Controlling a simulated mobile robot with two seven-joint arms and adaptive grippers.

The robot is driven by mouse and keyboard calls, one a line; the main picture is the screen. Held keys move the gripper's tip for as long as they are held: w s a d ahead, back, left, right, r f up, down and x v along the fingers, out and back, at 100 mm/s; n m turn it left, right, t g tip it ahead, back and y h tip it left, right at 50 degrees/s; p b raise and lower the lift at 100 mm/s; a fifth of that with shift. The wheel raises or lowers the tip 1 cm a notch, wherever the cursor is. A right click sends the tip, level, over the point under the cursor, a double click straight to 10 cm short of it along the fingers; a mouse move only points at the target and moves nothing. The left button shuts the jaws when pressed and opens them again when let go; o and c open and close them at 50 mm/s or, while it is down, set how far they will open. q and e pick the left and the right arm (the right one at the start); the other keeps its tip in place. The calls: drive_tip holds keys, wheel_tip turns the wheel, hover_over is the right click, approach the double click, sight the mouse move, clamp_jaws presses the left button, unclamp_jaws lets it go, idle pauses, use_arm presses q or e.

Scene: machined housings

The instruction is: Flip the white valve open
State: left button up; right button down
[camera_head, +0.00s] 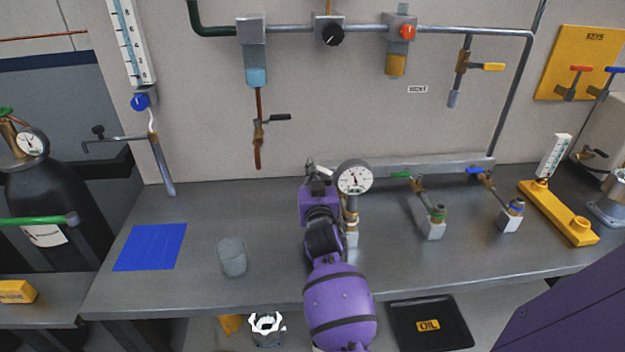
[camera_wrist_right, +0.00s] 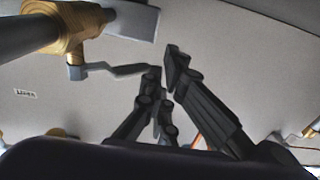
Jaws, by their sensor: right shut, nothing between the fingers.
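My right gripper (camera_head: 318,175), at the end of my purple arm, reaches over the back of the workbench by the wall rail, just left of a round pressure gauge (camera_head: 354,177). In the right wrist view the gripper (camera_wrist_right: 164,75) has its slim dark fingers shut, with nothing between them. A thin grey bent lever (camera_wrist_right: 115,70) on a brass valve body (camera_wrist_right: 80,30) ends beside the fingertips; I cannot tell whether it touches them. This may be the white valve, but its colour looks grey in shade. In the head view my gripper and arm hide most of that spot.
Green-handled (camera_head: 402,175) and blue-handled (camera_head: 475,170) valves stand right of the gauge. A yellow stand (camera_head: 565,220) is farther right. A grey cup (camera_head: 232,257) and blue mat (camera_head: 150,247) lie left. Wall pipes run above. The bench front between cup and mat is clear.

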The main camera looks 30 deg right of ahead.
use_arm(q)
drive_tip(key=shift+w+d+r, duration=0.1)
drive_tip(key=shift+w+r, duration=0.1)
drive_tip(key=shift+w, duration=0.4)
use_arm(e)
drive_tip(key=shift+w+d, duration=0.8)
drive_tip(key=shift+d, duration=0.2)
use_arm(q)
drive_tip(key=shift+s+f, duration=0.15)
drive_tip(key=shift+s, duration=0.4)
